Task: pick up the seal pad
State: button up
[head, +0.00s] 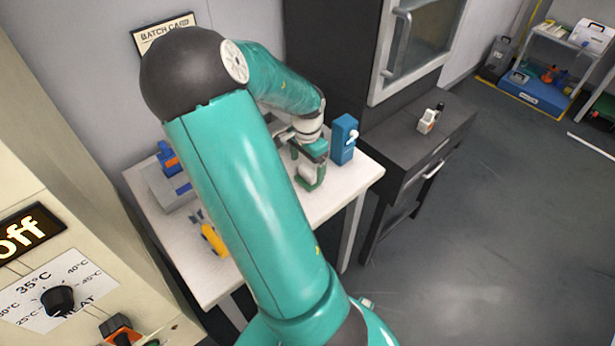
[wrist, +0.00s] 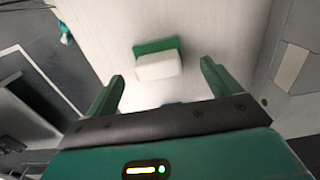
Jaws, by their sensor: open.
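The seal pad appears to be the white block with a green back or base (wrist: 158,66), lying on the pale table. In the wrist view it is ahead of my gripper (wrist: 162,70), between the lines of the two green fingers. The fingers are apart, with nothing visibly held between them. In the head view, my gripper (head: 312,150) is over the right part of the table, close to the white and green block (head: 308,173). The remaining height gap is hard to judge.
A blue box with a white knob (head: 344,138) stands close to the right of my gripper. A yellow item (head: 213,240) and a grey unit (head: 172,190) are on the table's left part. A dark cabinet (head: 415,135) stands right of the white table (head: 345,185).

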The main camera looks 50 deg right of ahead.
aim_at(307, 169)
notch_tip(307, 169, down, 5)
jog(key=shift+s+a+r, duration=0.1)
jog(key=shift+s, duration=0.05)
jog(key=c, duration=1.1)
jog(key=shift+r, duration=0.15)
